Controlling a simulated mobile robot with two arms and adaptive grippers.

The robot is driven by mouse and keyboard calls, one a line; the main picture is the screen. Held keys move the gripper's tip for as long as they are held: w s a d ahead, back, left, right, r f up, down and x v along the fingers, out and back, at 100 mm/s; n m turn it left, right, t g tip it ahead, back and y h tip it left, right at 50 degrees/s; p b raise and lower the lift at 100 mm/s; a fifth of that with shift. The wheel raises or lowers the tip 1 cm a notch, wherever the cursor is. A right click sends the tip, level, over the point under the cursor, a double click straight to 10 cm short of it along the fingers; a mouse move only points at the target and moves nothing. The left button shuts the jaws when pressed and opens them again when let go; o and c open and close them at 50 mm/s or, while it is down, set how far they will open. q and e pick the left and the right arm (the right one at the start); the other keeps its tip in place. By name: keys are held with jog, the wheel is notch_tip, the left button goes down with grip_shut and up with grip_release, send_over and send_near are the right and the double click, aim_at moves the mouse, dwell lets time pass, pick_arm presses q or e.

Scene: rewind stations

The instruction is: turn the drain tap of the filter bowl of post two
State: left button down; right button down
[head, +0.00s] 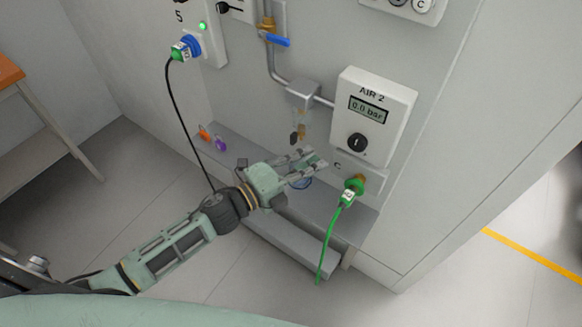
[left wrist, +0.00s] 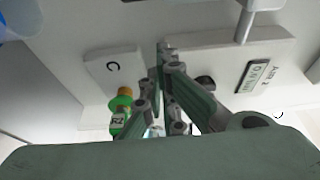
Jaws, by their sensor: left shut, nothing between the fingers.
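The grey filter head (head: 303,95) sits on the pipe left of the AIR 2 panel in the head view. Below it hang a small brass fitting (head: 301,131) and a dark tap-like part (head: 293,138); a clear bowl cannot be made out. My left gripper (head: 318,160) is shut and empty, below and right of the dark part and apart from it. Its closed fingertips (left wrist: 165,48) point at the wall in the left wrist view, between the C plate and the AIR 2 panel. The dark part is not seen there. My right gripper is not in view.
The AIR 2 panel (head: 373,112) reads 0.0 bar. A green plug (head: 351,190) with its hose sits below. A blue-rimmed clear cup (head: 300,183) is partly behind my fingers. Orange and purple locks (head: 220,145) lie left. A blue-handled valve (head: 277,40) is above.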

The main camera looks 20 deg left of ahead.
aim_at(294, 138)
pick_arm(q)
jog(key=w+a, duration=0.2)
jog(key=a, duration=0.1)
jog(key=shift+a, duration=0.1)
